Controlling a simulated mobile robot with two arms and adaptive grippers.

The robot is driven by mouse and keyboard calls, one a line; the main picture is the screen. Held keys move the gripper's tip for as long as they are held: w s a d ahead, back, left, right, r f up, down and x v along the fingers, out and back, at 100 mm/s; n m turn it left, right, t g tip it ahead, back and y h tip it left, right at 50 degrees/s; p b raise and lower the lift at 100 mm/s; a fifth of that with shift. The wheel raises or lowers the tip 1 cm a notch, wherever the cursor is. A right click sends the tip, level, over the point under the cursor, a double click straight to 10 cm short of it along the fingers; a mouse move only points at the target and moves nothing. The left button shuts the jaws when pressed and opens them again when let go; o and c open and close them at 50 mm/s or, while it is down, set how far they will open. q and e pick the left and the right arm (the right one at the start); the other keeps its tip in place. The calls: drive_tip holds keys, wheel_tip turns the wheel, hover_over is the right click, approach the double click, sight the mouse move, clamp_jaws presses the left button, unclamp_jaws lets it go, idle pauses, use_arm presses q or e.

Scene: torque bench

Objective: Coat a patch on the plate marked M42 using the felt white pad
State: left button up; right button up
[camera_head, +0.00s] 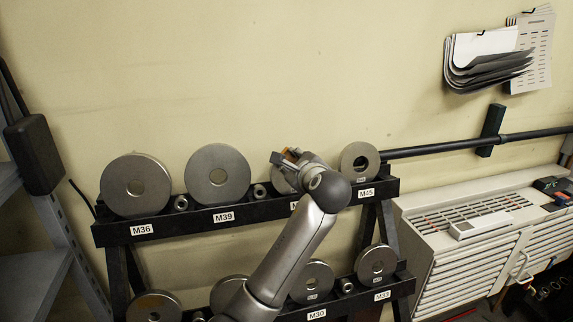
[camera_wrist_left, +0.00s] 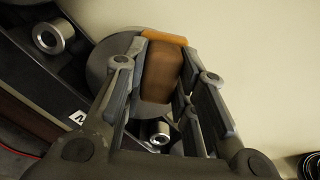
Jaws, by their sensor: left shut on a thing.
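My left gripper (camera_head: 287,157) is at the upper row of the rack, in front of a grey round plate (camera_head: 281,182) between the M39 and M45 plates. Its label (camera_head: 294,206) is mostly hidden by my arm, so M42 cannot be read. In the left wrist view the gripper (camera_wrist_left: 165,65) is shut on an orange-brown block (camera_wrist_left: 158,78). No white felt face shows on the block. The grey plate (camera_wrist_left: 98,62) lies just behind it; whether they touch cannot be told. My right gripper is not in view.
The M39 plate (camera_head: 217,178) and M36 plate (camera_head: 136,186) stand to the left, the M45 plate (camera_head: 359,154) to the right. Small metal rings sit between plates, such as this one (camera_head: 259,191). A lower row holds more plates. A white cabinet (camera_head: 470,235) stands at right.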

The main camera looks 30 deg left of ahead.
use_arm(q)
drive_tip(key=shift+w+d, duration=0.85)
drive_tip(key=shift+w, duration=0.15)
drive_tip(key=shift+w+d, duration=0.8)
drive_tip(key=shift+w, duration=0.2)
drive_tip(key=shift+s+a, duration=1.2)
drive_tip(key=shift+s, duration=0.2)
drive_tip(key=shift+s+a, duration=1.2)
drive_tip(key=shift+s, duration=0.2)
drive_tip(key=shift+d, duration=0.1)
drive_tip(key=shift+v, duration=2.9)
drive_tip(key=shift+d+r, duration=0.1)
drive_tip(key=v, duration=0.2)
drive_tip(key=shift+s+d+r, duration=0.1)
drive_tip(key=shift+s+d, duration=0.15)
drive_tip(key=shift+d, duration=0.05)
